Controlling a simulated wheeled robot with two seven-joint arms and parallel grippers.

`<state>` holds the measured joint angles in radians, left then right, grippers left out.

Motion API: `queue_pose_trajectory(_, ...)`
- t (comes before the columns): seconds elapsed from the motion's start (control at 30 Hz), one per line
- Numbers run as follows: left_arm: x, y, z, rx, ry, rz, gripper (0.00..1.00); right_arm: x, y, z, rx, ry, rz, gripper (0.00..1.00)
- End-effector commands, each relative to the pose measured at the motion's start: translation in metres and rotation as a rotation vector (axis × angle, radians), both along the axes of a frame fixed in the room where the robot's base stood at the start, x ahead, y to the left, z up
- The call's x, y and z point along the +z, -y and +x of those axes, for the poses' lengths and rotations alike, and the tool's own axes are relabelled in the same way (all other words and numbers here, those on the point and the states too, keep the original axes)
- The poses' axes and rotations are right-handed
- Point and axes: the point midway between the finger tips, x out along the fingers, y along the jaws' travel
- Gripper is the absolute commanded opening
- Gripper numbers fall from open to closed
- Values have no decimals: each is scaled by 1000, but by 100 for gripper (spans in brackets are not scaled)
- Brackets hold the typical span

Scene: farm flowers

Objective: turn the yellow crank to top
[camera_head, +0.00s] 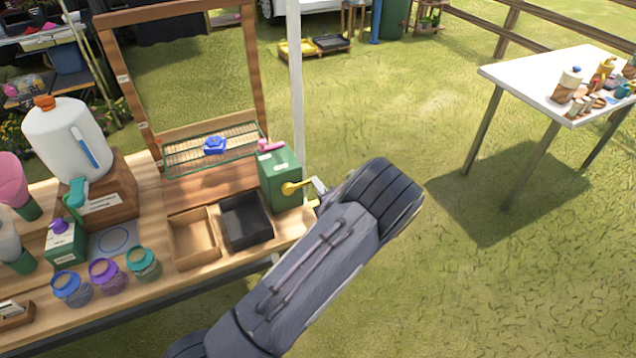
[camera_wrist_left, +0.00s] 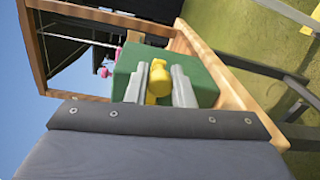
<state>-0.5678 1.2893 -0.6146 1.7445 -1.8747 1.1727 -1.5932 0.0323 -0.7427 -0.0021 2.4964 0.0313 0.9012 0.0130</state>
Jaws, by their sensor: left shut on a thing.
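The yellow crank (camera_head: 291,188) sticks out from the right side of a green box (camera_head: 279,180) at the right end of the wooden bench. My left gripper (camera_head: 319,188) reaches in from the lower right of the head view and is at the crank; my arm hides part of the gripper. In the left wrist view, the two grey fingers of my left gripper (camera_wrist_left: 159,70) are shut on the yellow crank (camera_wrist_left: 159,80), one on each side, in front of the green box (camera_wrist_left: 203,86). My right gripper is not in view.
A pink knob (camera_head: 271,146) tops the green box. A black tray (camera_head: 246,222) and a wooden tray (camera_head: 194,239) lie left of it. A white post (camera_head: 296,80) stands behind. A white table (camera_head: 530,75) stands far right, with open grass between.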

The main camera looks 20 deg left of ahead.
Motion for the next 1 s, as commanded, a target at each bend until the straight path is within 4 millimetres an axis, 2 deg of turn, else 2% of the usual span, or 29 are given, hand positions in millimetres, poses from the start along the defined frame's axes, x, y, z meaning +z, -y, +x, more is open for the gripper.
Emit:
queue_pose_trajectory(0.3, -8, 1, 0, -2, -72, 57, 0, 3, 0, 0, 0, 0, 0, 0)
queue_pose_trajectory(0.77, -9, 1, 0, -2, -80, 62, 0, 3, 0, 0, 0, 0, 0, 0)
queue_pose_trajectory(0.8, -9, 1, 0, -1, -79, 63, 25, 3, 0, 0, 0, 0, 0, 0)
queue_pose_trajectory(0.93, -9, 0, 0, -1, -79, 64, 42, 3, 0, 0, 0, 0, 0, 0)
queue_pose_trajectory(1.0, -9, 0, 0, -1, -79, 64, 43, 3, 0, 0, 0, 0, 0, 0)
